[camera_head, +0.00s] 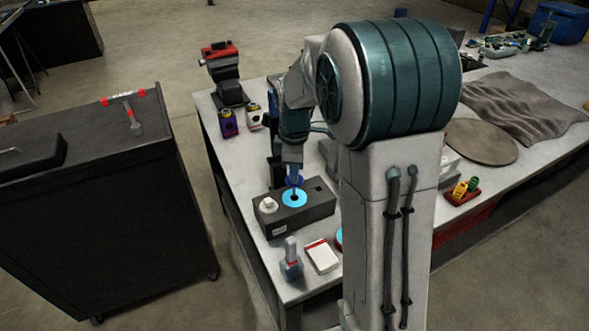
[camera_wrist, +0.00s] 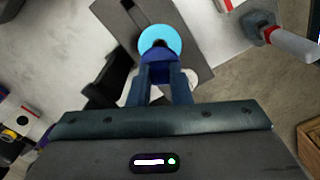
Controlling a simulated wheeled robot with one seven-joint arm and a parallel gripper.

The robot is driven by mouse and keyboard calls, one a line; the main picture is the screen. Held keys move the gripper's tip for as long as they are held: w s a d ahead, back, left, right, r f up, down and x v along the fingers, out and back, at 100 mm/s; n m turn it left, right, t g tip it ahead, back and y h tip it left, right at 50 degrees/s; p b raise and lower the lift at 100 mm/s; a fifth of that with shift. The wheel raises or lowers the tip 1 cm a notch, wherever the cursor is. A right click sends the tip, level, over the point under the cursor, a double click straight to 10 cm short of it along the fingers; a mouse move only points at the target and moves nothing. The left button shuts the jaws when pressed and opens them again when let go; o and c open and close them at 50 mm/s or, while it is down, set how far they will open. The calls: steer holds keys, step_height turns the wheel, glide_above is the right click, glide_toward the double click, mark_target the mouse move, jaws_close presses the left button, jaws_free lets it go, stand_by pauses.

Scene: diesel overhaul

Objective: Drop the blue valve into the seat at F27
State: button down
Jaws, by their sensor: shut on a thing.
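My gripper (camera_head: 294,176) is shut on the blue valve (camera_head: 295,182) and holds it above a dark block (camera_head: 310,209) on the bench. A bright cyan ring (camera_head: 288,201) with a dark centre lies on the block's top, just below the valve. In the wrist view, the blue valve (camera_wrist: 159,72) is between the fingertips of my gripper (camera_wrist: 161,82), and the cyan ring (camera_wrist: 168,35) shows just past it. The valve's lower end is not clear, so I cannot tell whether it touches or enters the ring's centre. I cannot read an F27 mark.
A white fitting (camera_head: 267,204) sits on the block's left end. A grey upright tool (camera_head: 290,260) and a red-and-white box (camera_head: 321,256) stand in front of it. A red vise (camera_head: 222,70) and small containers (camera_head: 228,122) are farther back. A dark cabinet (camera_head: 100,190) stands left across a floor gap.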

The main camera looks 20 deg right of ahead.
mark_target(295, 194)
steer(key=shift+f+b, duration=0.3)
steer(key=shift+f, duration=0.15)
steer(key=shift+f, duration=0.2)
steer(key=shift+f+b, duration=0.45)
steer(key=shift+b, duration=0.05)
steer(key=shift+f, duration=0.15)
stand_by(0.4)
steer(key=shift+f+b, duration=0.45)
steer(key=shift+f, duration=0.15)
steer(key=shift+f+b, duration=0.45)
steer(key=shift+b, duration=0.05)
steer(key=shift+f, duration=0.15)
stand_by(0.4)
steer(key=shift+f+b, duration=0.45)
